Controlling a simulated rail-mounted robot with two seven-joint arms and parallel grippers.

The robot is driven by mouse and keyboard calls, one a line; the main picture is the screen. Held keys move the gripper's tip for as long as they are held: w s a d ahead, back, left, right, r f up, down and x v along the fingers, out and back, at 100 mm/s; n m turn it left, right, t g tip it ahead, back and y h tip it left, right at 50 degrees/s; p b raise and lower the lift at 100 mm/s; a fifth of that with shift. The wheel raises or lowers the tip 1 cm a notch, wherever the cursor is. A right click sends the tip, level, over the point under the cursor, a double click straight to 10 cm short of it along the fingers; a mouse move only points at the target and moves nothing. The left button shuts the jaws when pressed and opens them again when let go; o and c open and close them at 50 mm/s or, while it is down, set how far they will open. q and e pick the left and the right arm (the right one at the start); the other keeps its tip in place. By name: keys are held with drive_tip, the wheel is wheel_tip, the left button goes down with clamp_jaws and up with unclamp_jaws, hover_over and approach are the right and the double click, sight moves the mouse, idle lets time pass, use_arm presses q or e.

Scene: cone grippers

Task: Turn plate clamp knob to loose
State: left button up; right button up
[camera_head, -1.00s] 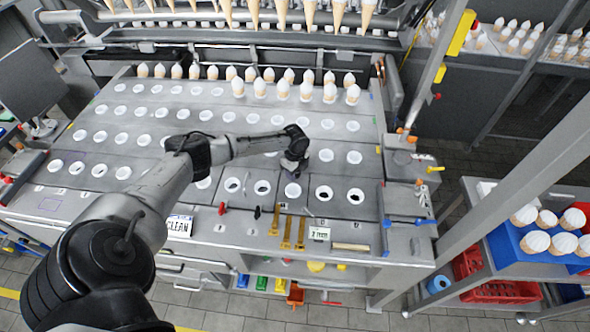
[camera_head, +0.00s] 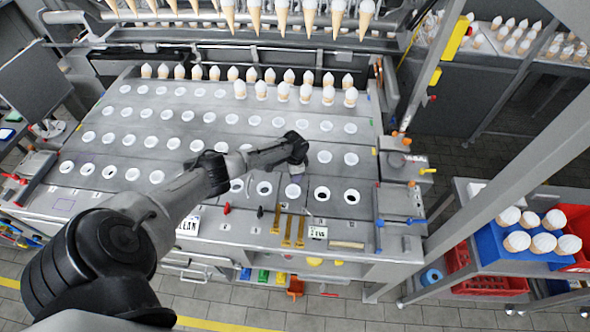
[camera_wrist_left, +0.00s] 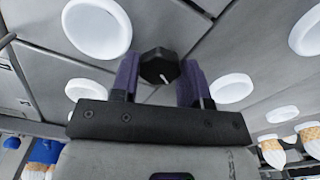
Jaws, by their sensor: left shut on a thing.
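The plate clamp knob (camera_wrist_left: 159,66) is a small dark faceted knob with a pale pointer line, seen in the left wrist view. My left gripper (camera_wrist_left: 160,78) has its two purple-grey fingers on either side of the knob and is shut on it. In the head view my left gripper (camera_head: 295,166) is low over the right part of the grey perforated plate (camera_head: 245,160); the knob is hidden there by the wrist. My right gripper is in neither view.
Several white-ringed holes, such as one ring (camera_head: 293,191), surround the gripper. Rows of white-tipped cones (camera_head: 284,92) stand at the plate's back, and more cones hang above. A post stands at the right. Brass-coloured levers (camera_head: 288,228) lie at the front edge.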

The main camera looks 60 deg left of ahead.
use_arm(q)
drive_tip(key=n+p, duration=0.1)
drive_tip(key=n, duration=0.2)
drive_tip(key=shift+r+n+p, duration=0.15)
drive_tip(key=shift+n+p, duration=0.15)
drive_tip(key=shift+p, duration=0.05)
drive_tip(key=shift+n, duration=0.5)
drive_tip(key=o, duration=0.9)
drive_tip(key=shift+p, duration=0.3)
drive_tip(key=shift+r, duration=0.2)
wheel_tip(320, 180, up, 13)
drive_tip(key=shift+r+p, duration=0.1)
drive_tip(key=shift+p, duration=0.5)
